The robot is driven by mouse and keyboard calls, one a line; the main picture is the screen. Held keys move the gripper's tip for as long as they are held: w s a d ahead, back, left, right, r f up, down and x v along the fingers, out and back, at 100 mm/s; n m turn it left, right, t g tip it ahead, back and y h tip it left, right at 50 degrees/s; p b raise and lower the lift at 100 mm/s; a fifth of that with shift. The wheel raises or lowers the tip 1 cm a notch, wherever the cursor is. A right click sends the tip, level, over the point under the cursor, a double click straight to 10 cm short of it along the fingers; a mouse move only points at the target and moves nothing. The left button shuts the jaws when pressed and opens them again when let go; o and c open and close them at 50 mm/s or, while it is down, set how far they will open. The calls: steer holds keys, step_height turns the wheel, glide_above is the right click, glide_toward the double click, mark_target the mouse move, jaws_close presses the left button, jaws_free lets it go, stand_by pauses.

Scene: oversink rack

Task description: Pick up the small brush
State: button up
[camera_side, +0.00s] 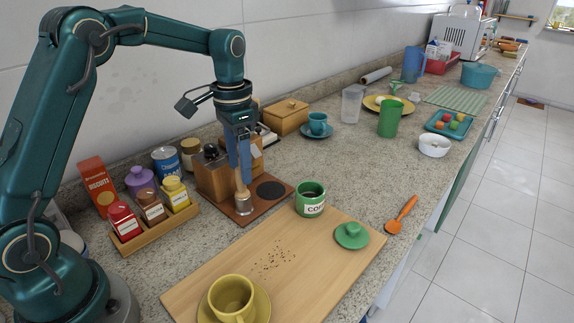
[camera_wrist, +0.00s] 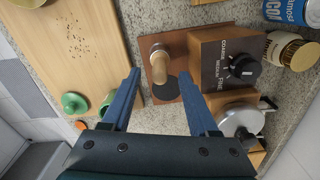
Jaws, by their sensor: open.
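My gripper (camera_side: 240,172) points down over the brown wooden base board (camera_side: 221,207), its blue fingers apart and empty. A short wooden-handled piece with a shiny metal lower end (camera_side: 243,203) stands upright on that board, right below the fingertips. I cannot tell whether this is the small brush; no bristles show. In the wrist view, my open fingers (camera_wrist: 161,74) lie on both sides of the wooden handle (camera_wrist: 160,68) in the picture. Contact does not show. I see no other clear brush.
A wooden coffee box with a dial (camera_side: 214,178) stands close behind. A spice rack (camera_side: 158,231) is at left.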

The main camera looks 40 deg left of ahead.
mark_target(243, 192)
steer(key=shift+f, duration=2)
jaws_close()
steer(key=shift+r, duration=0.15)
